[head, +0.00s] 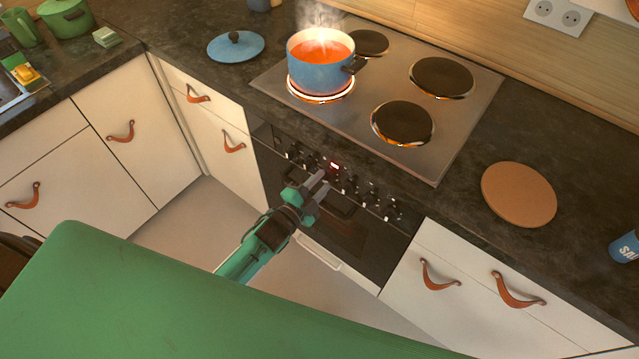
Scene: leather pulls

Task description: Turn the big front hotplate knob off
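The hob (377,85) has several dark round hotplates. A blue pot (318,73) of steaming orange-red soup stands on the front left hotplate (320,96), which glows orange around its rim. The front right hotplate (403,123) is bare and dark. A row of small knobs runs along the oven's front panel, with some left of the red-lit display (333,165) and some right of it (368,195). My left gripper (321,182) is at the panel just below the display, fingers slightly apart. It hides some knobs; contact with one cannot be told. My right gripper is not in view.
The oven door and its handle (318,250) lie below the panel. A blue lid (236,46) and a round wooden board (518,194) lie on the dark counter either side of the hob. Drawers with leather pulls (440,276) flank the oven.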

